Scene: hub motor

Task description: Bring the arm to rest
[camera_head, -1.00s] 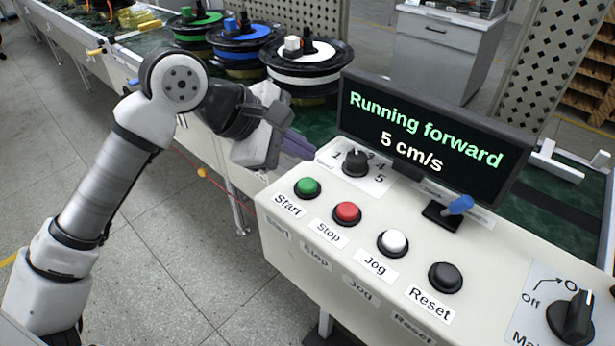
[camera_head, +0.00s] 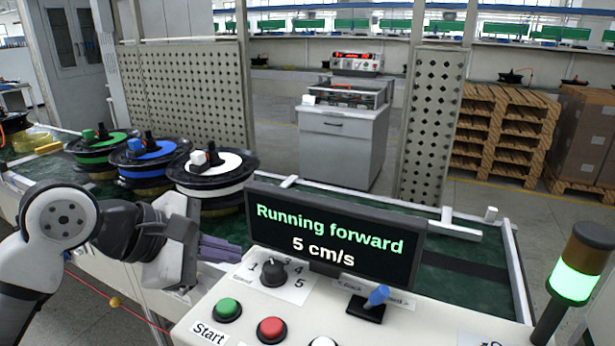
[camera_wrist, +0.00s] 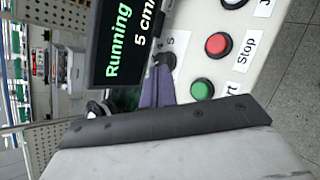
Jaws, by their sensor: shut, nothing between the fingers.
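My gripper (camera_head: 222,249) is at the left side of the control panel (camera_head: 215,291), beside the speed knob (camera_head: 274,272). Its purple fingers are together with nothing between them, and they also show in the wrist view (camera_wrist: 155,92), pointing toward the knob. From these views I cannot tell the exact gap between fingertips and knob. My arm is bent and reaches in from the left. The display (camera_head: 335,238) reads "Running forward 5 cm/s".
The green start button (camera_head: 227,309), red stop button (camera_head: 271,329) and blue-tipped switch (camera_head: 377,296) are on the panel. Several hub motors, including a white-topped one (camera_head: 229,163), stand on the conveyor behind my arm. A signal lamp (camera_head: 577,275) glows green at right.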

